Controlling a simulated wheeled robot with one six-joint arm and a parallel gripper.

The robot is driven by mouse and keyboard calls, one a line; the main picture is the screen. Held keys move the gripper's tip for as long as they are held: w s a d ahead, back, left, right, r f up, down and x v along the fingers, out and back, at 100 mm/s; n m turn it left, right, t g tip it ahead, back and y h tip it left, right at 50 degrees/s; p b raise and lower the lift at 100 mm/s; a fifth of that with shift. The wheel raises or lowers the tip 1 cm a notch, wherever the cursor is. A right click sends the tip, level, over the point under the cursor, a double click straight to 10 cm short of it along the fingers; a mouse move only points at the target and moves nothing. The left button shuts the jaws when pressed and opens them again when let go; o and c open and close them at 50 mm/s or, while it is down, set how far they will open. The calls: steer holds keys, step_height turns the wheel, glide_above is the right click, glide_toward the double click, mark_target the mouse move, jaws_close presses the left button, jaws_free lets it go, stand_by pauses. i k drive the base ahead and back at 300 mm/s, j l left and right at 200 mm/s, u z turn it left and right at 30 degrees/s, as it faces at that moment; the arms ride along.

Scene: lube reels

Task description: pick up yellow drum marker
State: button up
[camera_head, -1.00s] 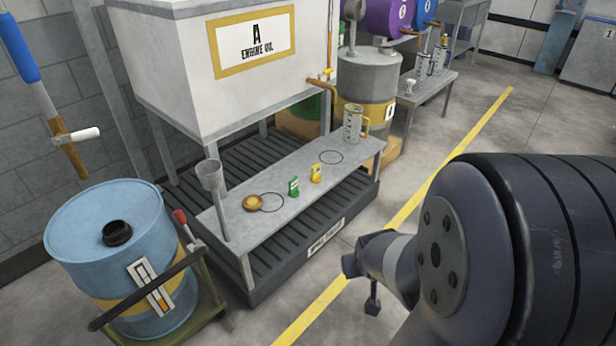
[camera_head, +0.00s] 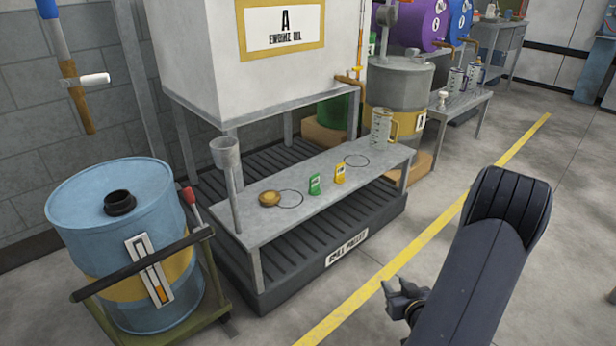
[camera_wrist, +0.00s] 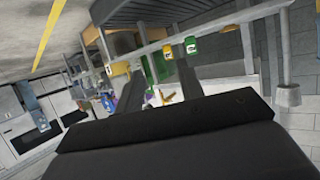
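The yellow drum marker (camera_head: 340,174) is a small yellow tag standing on the grey metal bench (camera_head: 260,228). A similar green marker (camera_head: 314,185) stands just left of it. In the wrist view the yellow marker (camera_wrist: 168,51) shows beyond the fingers, beside the green one (camera_wrist: 191,46). My gripper (camera_head: 393,292) is in front of the bench at the lower right of the head view, well apart from both markers. In the wrist view its two dark fingers (camera_wrist: 160,85) are spread with a gap between them and nothing held.
A blue drum (camera_head: 75,215) on a trolley stands left.

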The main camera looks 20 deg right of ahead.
mark_target(339, 178)
steer(key=i+l+u, duration=0.25)
steer(key=l+u, duration=0.25)
steer(key=l, duration=0.15)
steer(key=i+l+u, duration=0.25)
steer(key=l+u, duration=0.25)
steer(key=l, duration=0.2)
steer(key=i+l, duration=0.1)
steer(key=l, duration=0.85)
steer(key=i+l+u, duration=0.1)
steer(key=l, duration=0.35)
